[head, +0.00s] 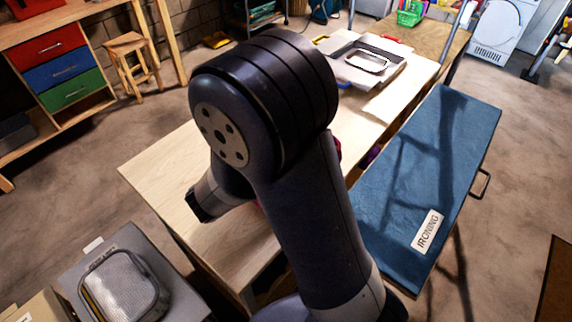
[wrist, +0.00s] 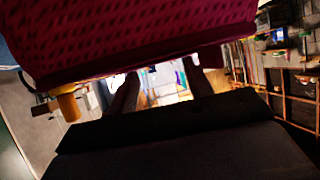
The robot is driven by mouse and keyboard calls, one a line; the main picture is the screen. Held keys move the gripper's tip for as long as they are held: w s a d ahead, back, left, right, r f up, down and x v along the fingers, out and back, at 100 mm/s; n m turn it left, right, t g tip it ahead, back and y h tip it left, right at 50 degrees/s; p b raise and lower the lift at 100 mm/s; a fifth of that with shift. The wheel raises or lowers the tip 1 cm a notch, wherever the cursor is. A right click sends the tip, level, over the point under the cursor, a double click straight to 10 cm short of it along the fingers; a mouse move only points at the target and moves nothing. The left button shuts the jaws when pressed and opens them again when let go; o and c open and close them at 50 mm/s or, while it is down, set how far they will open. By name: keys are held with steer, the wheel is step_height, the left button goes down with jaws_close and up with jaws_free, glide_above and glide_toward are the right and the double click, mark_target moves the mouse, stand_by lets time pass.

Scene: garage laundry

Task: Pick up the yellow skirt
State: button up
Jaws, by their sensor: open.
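I cannot make out a yellow skirt for sure in either view. In the wrist view my gripper (wrist: 161,70) has its two fingers apart with nothing seen between them. A dark pink, dotted thing (wrist: 140,30) fills the top of that view, just beyond the fingertips; I cannot tell whether they touch. A small yellow-orange piece (wrist: 68,106) shows below its left side. In the head view my arm hides the gripper and the middle of the wooden table (head: 165,180). A bit of dark pink (head: 337,150) shows beside the arm.
A blue board marked IRONING (head: 430,160) stands right of the table. A grey tray (head: 385,70) lies on the table's far part. A box with a mesh-like panel (head: 125,290) is at lower left. Drawers (head: 65,70) and a stool (head: 130,60) stand back left; floor between is clear.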

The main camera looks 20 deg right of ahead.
steer(key=shift+x, duration=3.65)
steer(key=shift+w+a+f, duration=0.1)
steer(key=shift+a+f, duration=0.05)
jaws_close()
